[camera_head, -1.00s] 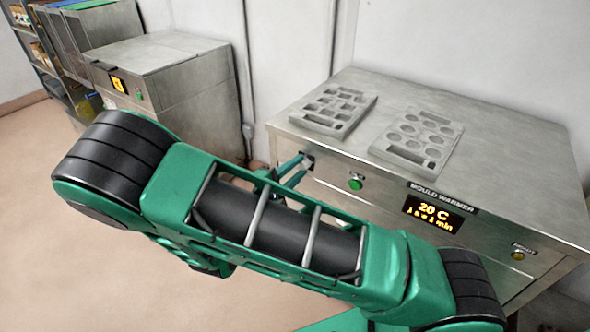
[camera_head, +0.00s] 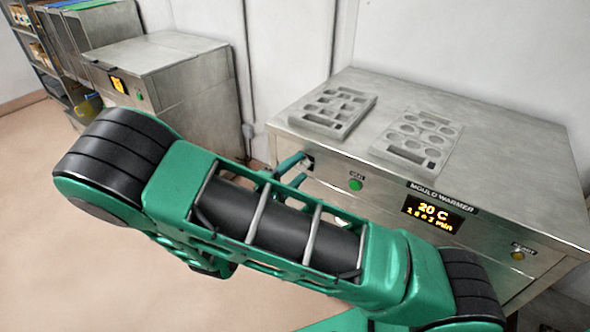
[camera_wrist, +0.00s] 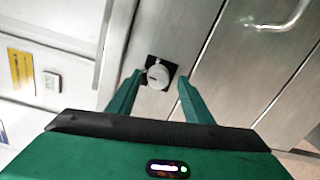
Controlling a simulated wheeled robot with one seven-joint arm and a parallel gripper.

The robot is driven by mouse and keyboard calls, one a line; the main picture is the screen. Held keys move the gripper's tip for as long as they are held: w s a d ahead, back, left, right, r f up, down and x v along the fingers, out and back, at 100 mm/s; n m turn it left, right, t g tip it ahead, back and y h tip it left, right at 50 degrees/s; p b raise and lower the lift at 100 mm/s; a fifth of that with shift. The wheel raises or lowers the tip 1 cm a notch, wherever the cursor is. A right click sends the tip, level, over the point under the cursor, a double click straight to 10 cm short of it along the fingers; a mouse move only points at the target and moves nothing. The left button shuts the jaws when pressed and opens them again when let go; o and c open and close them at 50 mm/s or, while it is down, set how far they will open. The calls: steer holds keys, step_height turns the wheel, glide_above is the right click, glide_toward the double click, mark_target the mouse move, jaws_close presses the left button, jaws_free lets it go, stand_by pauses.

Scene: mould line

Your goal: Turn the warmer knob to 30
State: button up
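The mould warmer (camera_head: 390,185) is a steel box at the right of the head view, and its display (camera_head: 432,213) reads 20 C. In the wrist view the warmer knob (camera_wrist: 158,74) is a round pale dial on a black square plate. My gripper (camera_wrist: 160,82) is open, with one green finger on each side of the knob. I cannot tell whether the fingers touch it. In the head view the fingertips of my gripper (camera_head: 297,168) are at the left end of the warmer's front, and they and my arm hide most of the knob.
Two mould trays (camera_head: 340,110) (camera_head: 418,140) lie on the warmer's top. A green button (camera_head: 355,184) sits right of the knob, and a yellow button (camera_head: 517,255) at the far right. Another steel cabinet (camera_head: 165,60) stands at the back left. The floor at left is clear.

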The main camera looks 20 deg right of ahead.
steer(key=v, duration=1)
steer(key=shift+s+a, duration=0.2)
steer(key=shift+a, duration=0.15)
